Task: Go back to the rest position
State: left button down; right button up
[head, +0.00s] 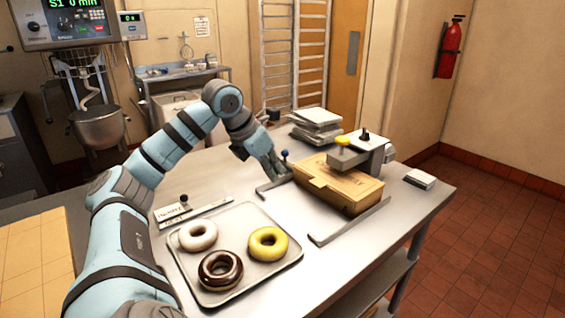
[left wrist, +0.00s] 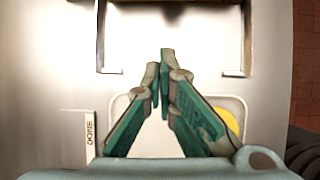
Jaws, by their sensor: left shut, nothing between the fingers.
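My left gripper (head: 268,168) is above the steel table, just left of the closed cardboard box (head: 335,187). It also shows in the left wrist view (left wrist: 160,82), where its green-sided fingers are together with nothing held. The left arm reaches in from the lower left, bent high over the table. My right gripper is not in view.
A tray (head: 285,262) holds a white donut (head: 198,235), a chocolate donut (head: 220,270) and a yellow donut (head: 268,244).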

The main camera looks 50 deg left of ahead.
pick_arm(q)
jog(key=shift+s+a+r, duration=0.1)
jog(key=shift+s+r, duration=0.15)
jog(key=shift+r, duration=0.05)
